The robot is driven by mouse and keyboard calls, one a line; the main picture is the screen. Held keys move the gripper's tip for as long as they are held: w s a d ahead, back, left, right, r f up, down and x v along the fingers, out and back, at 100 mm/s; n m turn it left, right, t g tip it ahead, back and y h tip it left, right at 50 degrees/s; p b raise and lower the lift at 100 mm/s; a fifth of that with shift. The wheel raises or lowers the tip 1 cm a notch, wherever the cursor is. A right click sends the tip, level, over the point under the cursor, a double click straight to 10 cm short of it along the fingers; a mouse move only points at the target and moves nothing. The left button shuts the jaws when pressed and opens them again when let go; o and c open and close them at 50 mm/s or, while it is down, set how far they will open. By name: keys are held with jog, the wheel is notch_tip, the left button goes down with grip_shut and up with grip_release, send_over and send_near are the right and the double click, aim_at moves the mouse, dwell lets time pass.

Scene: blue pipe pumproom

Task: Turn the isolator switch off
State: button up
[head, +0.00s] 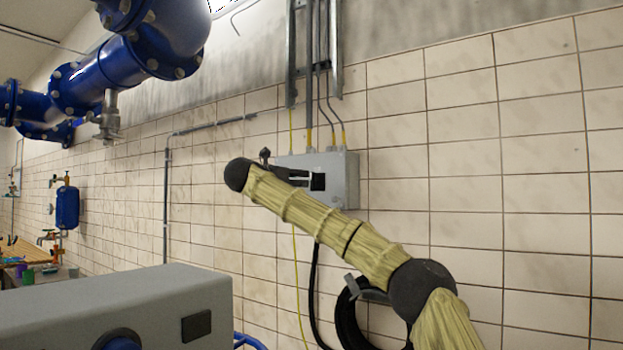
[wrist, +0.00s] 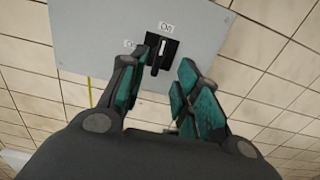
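The isolator switch is a black plate with a pale lever (wrist: 163,48) on a grey box (wrist: 90,25) in the wrist view. The lever points up toward a label reading "On" (wrist: 166,27). A second label (wrist: 129,45), partly covered by a finger, sits to its left. My gripper (wrist: 164,66) is open, with one teal finger left of the switch and the other to its right. The left fingertip overlaps the plate's edge; I cannot tell whether it touches. In the head view the grey box (head: 344,178) is on the tiled wall, partly hidden by my arm.
Conduits (head: 309,75) and cables enter the box from above. A coiled black hose (head: 349,320) hangs below it. Large blue pipes (head: 150,40) are at upper left. A grey cabinet-like body (head: 60,310) fills the lower left. The wall right of the box is clear.

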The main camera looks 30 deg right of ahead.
aim_at(311, 180)
jog(key=p+x, duration=0.2)
jog(key=x, duration=0.5)
jog(key=shift+w+d+p, duration=0.1)
jog(key=shift+d+p, duration=0.25)
jog(key=shift+d, duration=0.05)
